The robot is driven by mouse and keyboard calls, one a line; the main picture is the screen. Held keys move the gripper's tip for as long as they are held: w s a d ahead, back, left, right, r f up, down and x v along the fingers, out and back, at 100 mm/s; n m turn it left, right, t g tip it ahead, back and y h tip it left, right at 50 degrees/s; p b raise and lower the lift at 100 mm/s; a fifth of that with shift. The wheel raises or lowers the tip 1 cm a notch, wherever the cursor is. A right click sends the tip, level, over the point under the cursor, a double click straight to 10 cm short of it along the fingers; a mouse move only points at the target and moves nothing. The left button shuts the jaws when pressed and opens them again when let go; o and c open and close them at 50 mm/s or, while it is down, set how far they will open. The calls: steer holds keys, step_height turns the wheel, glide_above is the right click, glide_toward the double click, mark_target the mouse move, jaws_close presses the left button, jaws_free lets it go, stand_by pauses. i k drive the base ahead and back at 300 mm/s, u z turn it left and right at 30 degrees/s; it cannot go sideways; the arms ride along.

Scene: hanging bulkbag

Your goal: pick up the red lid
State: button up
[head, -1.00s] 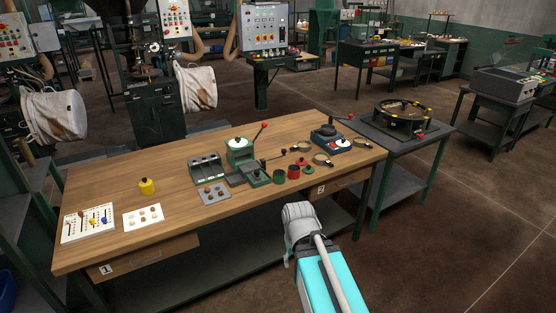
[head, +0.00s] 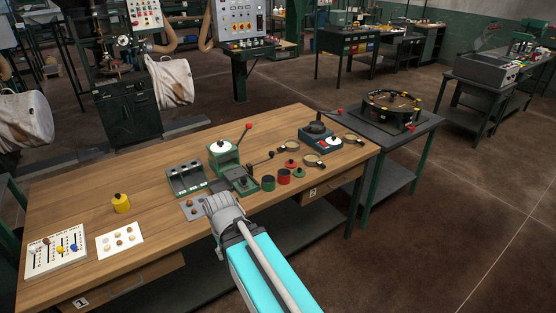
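The red lid (head: 291,163) lies on the wooden table (head: 160,190), small with a dark knob, right of the table's middle. Just in front of it stand a red cup (head: 284,176) and a green cup (head: 268,183). A green lid (head: 304,172) lies beside the red cup. My gripper (head: 219,202) is over the table's front part, left of the red lid and clearly apart from it. I see it from behind, so its fingertips are hidden. It covers part of a grey plate with small round pieces (head: 192,207).
A green press (head: 225,155) with a red-knobbed lever stands behind my gripper, beside a grey-green rack (head: 186,179).

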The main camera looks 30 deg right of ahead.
mark_target(291, 163)
steer(key=z, duration=0.25)
steer(key=i, duration=0.9)
steer(key=z, duration=0.8)
